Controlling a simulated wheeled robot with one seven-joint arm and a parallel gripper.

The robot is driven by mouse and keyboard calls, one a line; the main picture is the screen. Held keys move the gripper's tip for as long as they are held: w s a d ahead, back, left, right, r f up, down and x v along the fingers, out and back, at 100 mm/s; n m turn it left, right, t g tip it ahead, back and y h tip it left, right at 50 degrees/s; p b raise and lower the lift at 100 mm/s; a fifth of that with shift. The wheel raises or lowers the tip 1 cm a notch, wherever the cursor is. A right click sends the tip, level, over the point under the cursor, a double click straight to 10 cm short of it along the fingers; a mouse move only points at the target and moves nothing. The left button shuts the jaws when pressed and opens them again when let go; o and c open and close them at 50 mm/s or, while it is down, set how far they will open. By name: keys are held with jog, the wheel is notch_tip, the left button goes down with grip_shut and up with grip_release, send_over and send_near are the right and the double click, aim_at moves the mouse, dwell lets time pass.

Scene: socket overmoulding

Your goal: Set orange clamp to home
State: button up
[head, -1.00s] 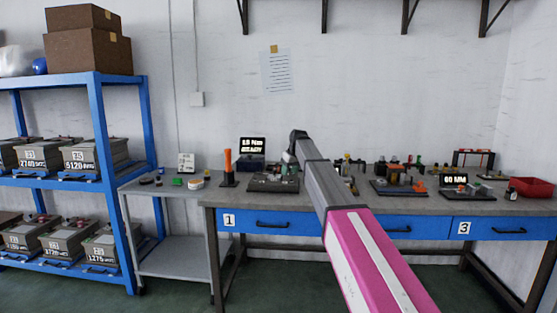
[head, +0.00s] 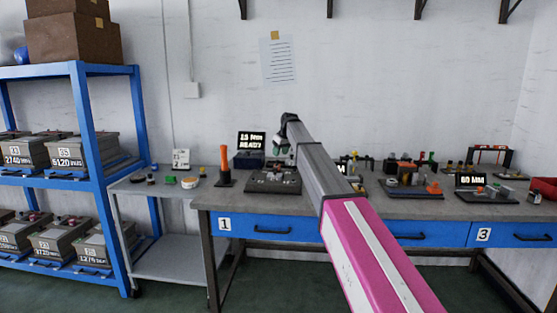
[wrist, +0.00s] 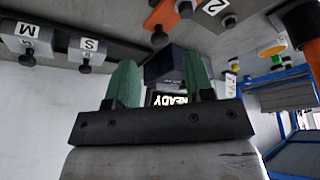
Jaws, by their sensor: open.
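In the wrist view, which looks upside down, an orange part (wrist: 162,14) with a dark knob-like end sits on the dark fixture beside a label "2"; it appears to be the orange clamp. In the head view this fixture (head: 262,187) stands at the left end of the bench, and the clamp on it is hidden or too small to make out. My gripper (wrist: 160,62) has two green fingers spread apart with nothing between them. In the head view my gripper (head: 280,148) is above the fixture, apart from it.
A display (head: 251,141) stands behind the fixture. An upright orange-handled item (head: 224,166) stands left of it. Labels "M" (wrist: 28,32) and "S" (wrist: 90,44) mark knobs on the fixture. More fixtures (head: 410,188) and a red bin (head: 544,187) are to the right.

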aim_at(278, 161)
jog(key=shift+x, duration=2.15)
